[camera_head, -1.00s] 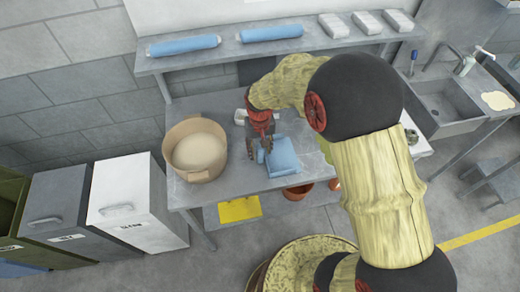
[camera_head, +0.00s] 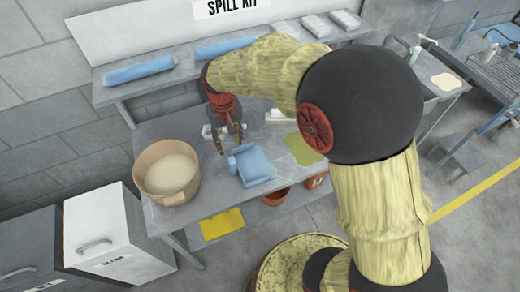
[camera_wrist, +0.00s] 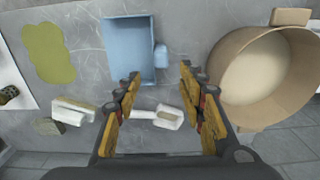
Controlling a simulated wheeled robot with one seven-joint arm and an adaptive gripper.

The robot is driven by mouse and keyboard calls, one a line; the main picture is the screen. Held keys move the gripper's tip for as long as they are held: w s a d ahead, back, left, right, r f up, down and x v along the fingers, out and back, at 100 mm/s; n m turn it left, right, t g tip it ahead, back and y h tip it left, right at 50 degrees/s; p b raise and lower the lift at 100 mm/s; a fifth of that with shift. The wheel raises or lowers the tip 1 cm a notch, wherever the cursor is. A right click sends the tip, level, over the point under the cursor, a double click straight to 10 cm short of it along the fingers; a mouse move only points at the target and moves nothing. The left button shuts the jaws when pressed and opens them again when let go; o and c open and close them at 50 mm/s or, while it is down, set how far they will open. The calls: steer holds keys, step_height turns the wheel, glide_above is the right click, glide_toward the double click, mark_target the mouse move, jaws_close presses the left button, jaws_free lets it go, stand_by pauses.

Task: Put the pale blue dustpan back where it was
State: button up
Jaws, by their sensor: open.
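The pale blue dustpan (camera_head: 254,166) lies on the grey bench, right of the tan tub; it also shows at the top of the wrist view (camera_wrist: 128,48), its short handle (camera_wrist: 161,56) on its right side. My gripper (camera_head: 229,148) is open and empty, behind and slightly left of the dustpan in the head view. In the wrist view the open fingers (camera_wrist: 160,79) point towards the area beside the handle, apart from the dustpan. A white handled item (camera_wrist: 166,117) lies on the bench beneath the fingers.
A tan tub (camera_head: 167,174) with pale contents stands left of the dustpan. A yellow-green patch (camera_head: 304,148) lies to its right. Another white item (camera_wrist: 74,108) lies nearby. A shelf (camera_head: 112,91) with blue rolls runs above the bench's back.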

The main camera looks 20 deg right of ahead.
steer(key=s+d+r+t, duration=0.25)
steer(key=s+r, duration=0.45)
steer(key=r, duration=0.5)
steer(key=s+d+r+t, duration=0.1)
steer(key=s+d+r, duration=0.1)
steer(key=s, duration=0.5)
steer(key=s+d+r+t, duration=0.2)
steer(key=s+r, duration=0.1)
steer(key=s, duration=0.4)
steer(key=shift+s+r, duration=0.2)
step_height(320, 180, down, 6)
steer(key=b, duration=0.6)
steer(key=shift+r, duration=0.1)
steer(key=shift+c, duration=0.7)
